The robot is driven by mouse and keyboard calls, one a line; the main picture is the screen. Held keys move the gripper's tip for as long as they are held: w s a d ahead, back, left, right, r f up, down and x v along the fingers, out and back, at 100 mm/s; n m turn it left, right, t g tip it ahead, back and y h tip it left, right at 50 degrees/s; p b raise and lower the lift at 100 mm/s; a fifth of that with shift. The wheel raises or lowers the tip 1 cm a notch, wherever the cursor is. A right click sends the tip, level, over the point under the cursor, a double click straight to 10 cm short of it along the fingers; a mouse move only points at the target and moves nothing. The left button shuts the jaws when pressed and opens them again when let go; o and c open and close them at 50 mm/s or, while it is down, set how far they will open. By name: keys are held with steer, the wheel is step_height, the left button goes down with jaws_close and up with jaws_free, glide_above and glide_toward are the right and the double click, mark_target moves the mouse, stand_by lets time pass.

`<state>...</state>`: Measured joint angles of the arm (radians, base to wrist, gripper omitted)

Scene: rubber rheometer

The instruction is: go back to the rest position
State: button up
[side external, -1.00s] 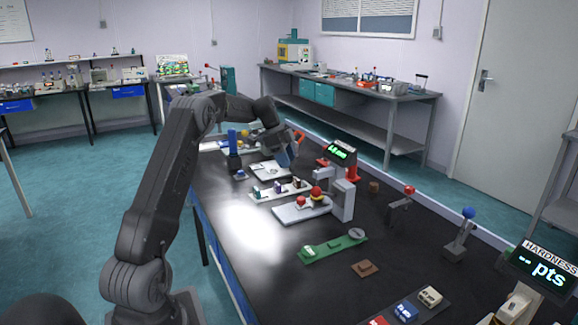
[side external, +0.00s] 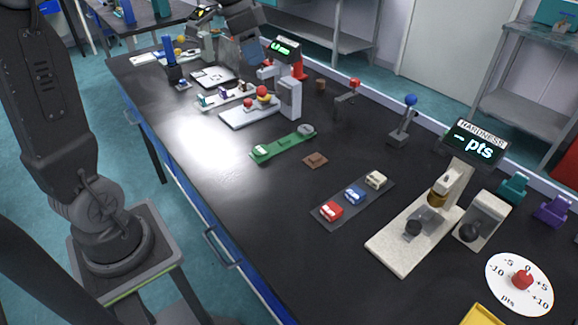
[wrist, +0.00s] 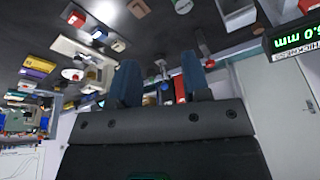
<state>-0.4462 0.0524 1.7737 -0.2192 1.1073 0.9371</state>
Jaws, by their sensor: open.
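My gripper (wrist: 160,80) is open in the wrist view, its two dark blue fingers apart with nothing held between them. In the side view my gripper (side external: 252,52) is at the far end of the bench, left of the thickness gauge with the green display (side external: 284,47). It looks raised above the black bench top (side external: 215,165); its exact height and fingertips are unclear there. Part of that display also shows upside down at the right of the wrist view (wrist: 292,28).
Closer are a green strip (side external: 283,143), a dark tray with coloured blocks (side external: 343,212) and the hardness tester (side external: 425,225). Bare bench lies along the near left edge.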

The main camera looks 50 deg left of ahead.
steer(key=s+d+f+n+t, duration=0.1)
steer(key=s+d+f+n, duration=0.1)
steer(key=s+d, duration=0.5)
steer(key=s+d+f+n+t+y, duration=0.1)
steer(key=s+d+n, duration=0.1)
steer(key=s+d, duration=0.6)
steer(key=s, duration=0.4)
steer(key=shift+s+f+n, duration=0.2)
steer(key=shift+f+n, duration=0.2)
